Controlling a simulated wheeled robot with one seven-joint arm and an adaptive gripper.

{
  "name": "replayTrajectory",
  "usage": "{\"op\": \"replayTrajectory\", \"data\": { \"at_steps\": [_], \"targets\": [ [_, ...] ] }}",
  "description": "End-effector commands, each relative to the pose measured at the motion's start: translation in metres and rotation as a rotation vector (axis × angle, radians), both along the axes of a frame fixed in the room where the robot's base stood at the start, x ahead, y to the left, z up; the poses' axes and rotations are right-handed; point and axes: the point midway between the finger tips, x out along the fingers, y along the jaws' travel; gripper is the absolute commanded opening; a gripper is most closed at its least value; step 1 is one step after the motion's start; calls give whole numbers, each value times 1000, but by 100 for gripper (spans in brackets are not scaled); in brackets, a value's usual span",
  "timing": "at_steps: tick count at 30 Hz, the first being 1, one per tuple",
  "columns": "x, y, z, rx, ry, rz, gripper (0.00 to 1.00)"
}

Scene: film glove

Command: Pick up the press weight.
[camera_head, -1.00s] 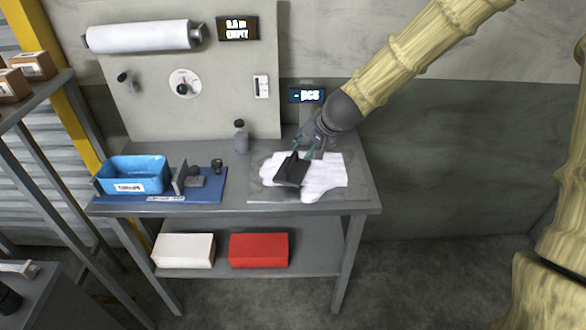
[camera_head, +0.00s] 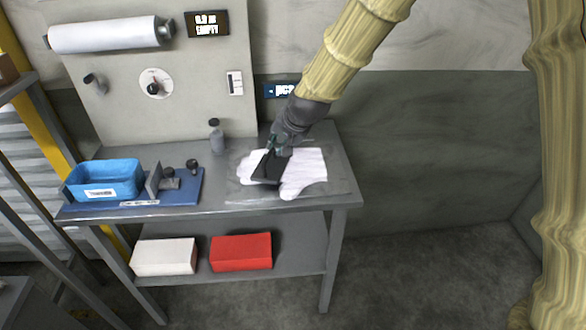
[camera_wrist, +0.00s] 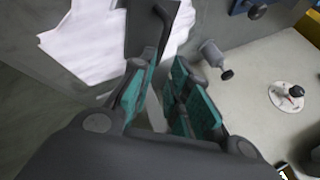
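A black flat plate with a bar handle (camera_head: 267,171), which looks like the press weight, lies tilted on a white glove-shaped sheet (camera_head: 305,172) on the right of the workbench. It also shows at the top of the wrist view (camera_wrist: 142,32), with its dark handle running along its right side. My gripper (camera_head: 275,148) is just above and behind the plate. In the wrist view, my gripper (camera_wrist: 165,75) has its teal fingers apart with nothing between them. The fingertips are close to the handle end; I cannot tell whether they touch.
A grey bottle (camera_head: 216,136) stands at the back of the bench (camera_head: 215,194), close to my gripper; it shows in the wrist view (camera_wrist: 213,58). A blue bin (camera_head: 103,181) and a blue mat (camera_head: 190,197) with small dark parts are at left. Red (camera_head: 241,253) and white (camera_head: 164,257) boxes sit below.

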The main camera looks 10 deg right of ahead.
Motion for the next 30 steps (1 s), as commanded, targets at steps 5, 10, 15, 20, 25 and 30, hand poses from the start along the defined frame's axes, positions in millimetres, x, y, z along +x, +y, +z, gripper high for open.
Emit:
{"op": "replayTrajectory", "data": {
  "at_steps": [5, 10, 15, 20, 25, 30],
  "targets": [
    [1, 14, -6, -7, 7, 15, 18],
    [9, 17, -18, -6, 7, 13, 18],
    [19, 21, -33, -6, 6, 13, 18],
    [26, 25, -44, -7, 5, 12, 18],
    [29, 26, -49, -6, 5, 13, 18],
    [32, 29, -55, -6, 6, 11, 18]
  ]
}}
